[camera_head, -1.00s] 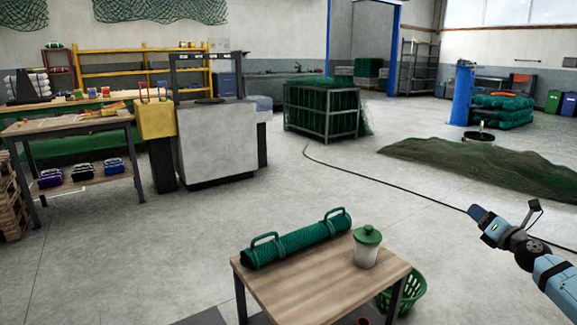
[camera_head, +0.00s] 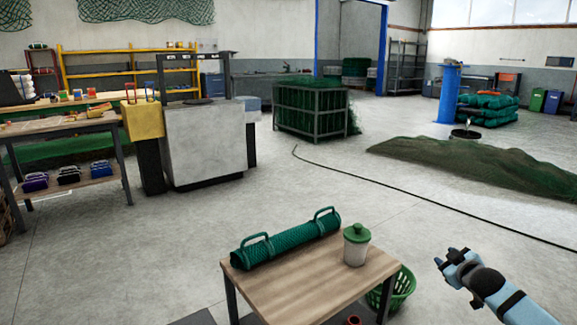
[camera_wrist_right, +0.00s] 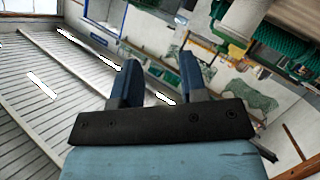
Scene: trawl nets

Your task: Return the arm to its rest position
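My right arm (camera_head: 492,287) comes in from the lower right of the head view, over the floor to the right of the wooden table (camera_head: 300,278). Its gripper (camera_head: 446,270) is clear of the table and touches nothing. In the right wrist view the two blue fingers of the gripper (camera_wrist_right: 160,65) stand apart with nothing between them, so it is open and empty. My left arm and gripper are not in view.
On the table are a green net roll with handles (camera_head: 287,240) and a white jar with a green lid (camera_head: 356,245). A green basket (camera_head: 402,288) stands on the floor beside the table. A dark cable (camera_head: 400,200) and a net heap (camera_head: 480,168) lie beyond. Open floor surrounds the gripper.

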